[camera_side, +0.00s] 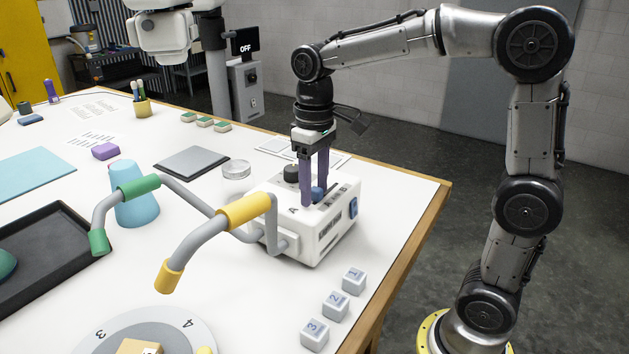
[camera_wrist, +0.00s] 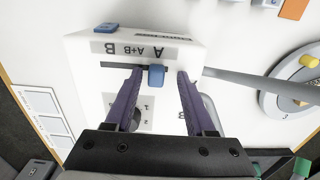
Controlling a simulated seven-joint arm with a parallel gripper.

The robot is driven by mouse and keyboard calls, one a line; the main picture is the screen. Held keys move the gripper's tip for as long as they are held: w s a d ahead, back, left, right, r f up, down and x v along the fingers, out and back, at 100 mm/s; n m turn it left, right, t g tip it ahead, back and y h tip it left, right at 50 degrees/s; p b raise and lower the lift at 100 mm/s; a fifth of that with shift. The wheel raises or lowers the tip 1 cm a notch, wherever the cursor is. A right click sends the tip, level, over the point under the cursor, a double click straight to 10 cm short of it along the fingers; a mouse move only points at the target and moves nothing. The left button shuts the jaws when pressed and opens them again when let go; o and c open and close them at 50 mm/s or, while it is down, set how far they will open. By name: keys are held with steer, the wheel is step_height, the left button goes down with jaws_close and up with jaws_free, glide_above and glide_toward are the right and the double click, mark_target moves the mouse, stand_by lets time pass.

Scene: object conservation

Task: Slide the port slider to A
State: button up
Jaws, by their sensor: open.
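The port slider is a blue knob (camera_wrist: 156,76) in a dark slot on top of a white box (camera_side: 335,222). It also shows in the side view (camera_side: 317,193), partly hidden by my fingers. The labels B, A+B and A run along the slot; A is at the right in the wrist view and on the near left in the side view. My gripper (camera_wrist: 160,74) is open, pointing down, with one purple finger on each side of the knob. Small gaps show between the knob and both fingers.
A grey bent pipe with yellow (camera_side: 244,210) and green (camera_side: 138,188) grips stands left of the box. A black knob (camera_side: 291,173) and a blue side button (camera_side: 353,207) are on the box. Numbered grey cubes (camera_side: 335,306) lie in front, near the table's edge.

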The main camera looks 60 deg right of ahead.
mark_target(314, 190)
step_height(314, 190, up, 14)
stand_by(0.6)
steer(key=shift+f, duration=0.1)
steer(key=s+t, duration=0.2)
steer(key=s, duration=0.9)
steer(key=s+f+t, duration=0.1)
steer(key=s+f, duration=0.2)
steer(key=f, duration=0.4)
steer(key=s+a+f+t, duration=0.1)
steer(key=s+f+t, duration=0.1)
steer(key=f, duration=0.6)
steer(key=shift+s+t, duration=0.3)
steer(key=shift+s, duration=0.15)
